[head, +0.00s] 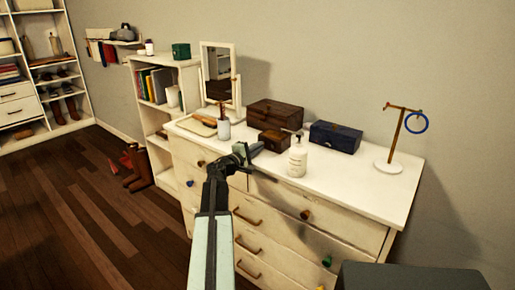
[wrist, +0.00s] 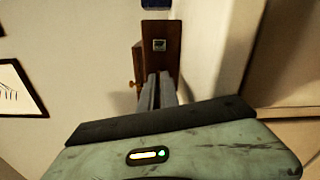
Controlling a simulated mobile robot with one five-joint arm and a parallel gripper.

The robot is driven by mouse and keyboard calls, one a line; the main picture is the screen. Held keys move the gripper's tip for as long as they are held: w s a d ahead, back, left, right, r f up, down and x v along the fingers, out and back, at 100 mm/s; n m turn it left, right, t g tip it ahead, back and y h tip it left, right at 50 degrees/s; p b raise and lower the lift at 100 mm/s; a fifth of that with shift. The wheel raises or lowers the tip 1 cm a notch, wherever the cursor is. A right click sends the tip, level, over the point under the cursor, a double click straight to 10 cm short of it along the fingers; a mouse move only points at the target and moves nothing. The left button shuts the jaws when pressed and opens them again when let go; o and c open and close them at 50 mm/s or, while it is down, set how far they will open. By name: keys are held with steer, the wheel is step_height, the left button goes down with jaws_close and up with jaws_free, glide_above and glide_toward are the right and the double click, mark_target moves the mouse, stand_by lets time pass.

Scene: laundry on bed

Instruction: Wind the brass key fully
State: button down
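A small brown wooden box (head: 275,140) stands on the white dresser top, in front of a larger dark wooden box. In the wrist view a brown wooden body (wrist: 160,62) lies just past my fingertips, and a small brass knob or key (wrist: 132,84) sticks out from its left side. My gripper (head: 243,150) is at the dresser's front edge, left of the small box. In the wrist view my gripper's two grey fingers (wrist: 159,77) are close together beside the brass piece, not around it.
A white pump bottle (head: 297,160) stands right of my gripper, and a cup with a brush (head: 223,130) stands to its left. A dark blue box (head: 335,137), a larger brown box (head: 275,114), a mirror (head: 221,78) and a ring stand (head: 389,168) are also on the dresser (head: 355,192).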

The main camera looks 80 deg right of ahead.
steer(key=m, duration=0.4)
steer(key=shift+f+m, duration=0.1)
steer(key=shift+m, duration=0.2)
steer(key=m, duration=0.4)
steer(key=shift+f+m, duration=0.1)
steer(key=shift+m, duration=0.2)
steer(key=m, duration=0.4)
steer(key=shift+m, duration=0.3)
steer(key=m, duration=0.4)
steer(key=shift+w, duration=0.1)
steer(key=m, duration=0.5)
steer(key=shift+w+d, duration=0.1)
steer(key=m, duration=0.4)
steer(key=shift+m, duration=0.3)
steer(key=m, duration=0.4)
steer(key=shift+w+d, duration=0.1)
steer(key=shift+w, duration=0.05)
steer(key=shift+m, duration=2.7)
